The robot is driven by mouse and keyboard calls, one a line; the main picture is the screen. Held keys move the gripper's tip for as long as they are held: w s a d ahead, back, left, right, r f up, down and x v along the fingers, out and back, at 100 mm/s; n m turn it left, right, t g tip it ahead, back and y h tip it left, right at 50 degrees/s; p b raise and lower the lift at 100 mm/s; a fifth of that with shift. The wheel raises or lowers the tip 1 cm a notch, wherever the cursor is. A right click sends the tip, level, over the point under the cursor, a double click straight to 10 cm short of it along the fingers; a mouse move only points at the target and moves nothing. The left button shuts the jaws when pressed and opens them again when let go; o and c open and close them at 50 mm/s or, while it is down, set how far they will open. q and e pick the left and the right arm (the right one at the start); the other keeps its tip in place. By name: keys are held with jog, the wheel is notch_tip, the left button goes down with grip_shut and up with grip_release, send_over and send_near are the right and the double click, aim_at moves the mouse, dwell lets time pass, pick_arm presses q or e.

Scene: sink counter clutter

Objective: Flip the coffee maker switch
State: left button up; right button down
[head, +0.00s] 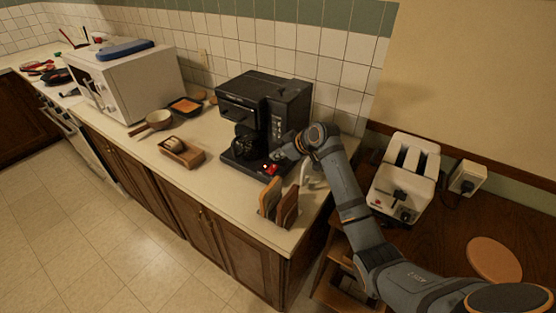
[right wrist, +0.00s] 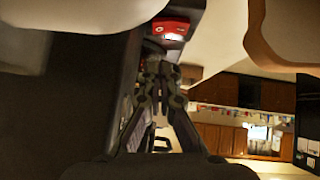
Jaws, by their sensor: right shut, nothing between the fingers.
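The black coffee maker (head: 262,97) stands on the counter, with its dark carafe (head: 243,146) inside. Its red switch (head: 270,169) is low on the front right of the base, with a small bright spot on it. The switch also shows in the right wrist view (right wrist: 168,29), just past my fingertips. My right gripper (head: 279,157) is shut and empty beside the coffee maker, close to the switch. In the right wrist view, the fingertips (right wrist: 161,70) point toward the switch. I cannot tell whether they touch it. My left gripper is not in view.
A wooden holder with brown slabs (head: 287,207) stands near the front edge, close to my right arm. A white toaster (head: 408,170) is on the right. Counter front left of the holder is clear.

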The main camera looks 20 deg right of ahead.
aim_at(274, 165)
jog(key=f, duration=0.2)
jog(key=f+p, duration=0.1)
jog(key=f, duration=0.1)
jog(key=shift+w+d, duration=0.1)
jog(key=shift+d, duration=0.1)
jog(key=shift+w+d+f+b, duration=0.15)
jog(key=shift+f+b, duration=0.15)
jog(key=shift+f, duration=0.2)
jog(key=shift+r, duration=0.2)
jog(key=shift+s+a+p, duration=0.35)
jog(key=shift+a+p, duration=0.05)
jog(key=shift+p, duration=0.35)
jog(key=shift+s+a+r, duration=0.1)
jog(key=shift+s+a, duration=0.15)
jog(key=shift+a, duration=0.05)
jog(key=shift+w, duration=0.1)
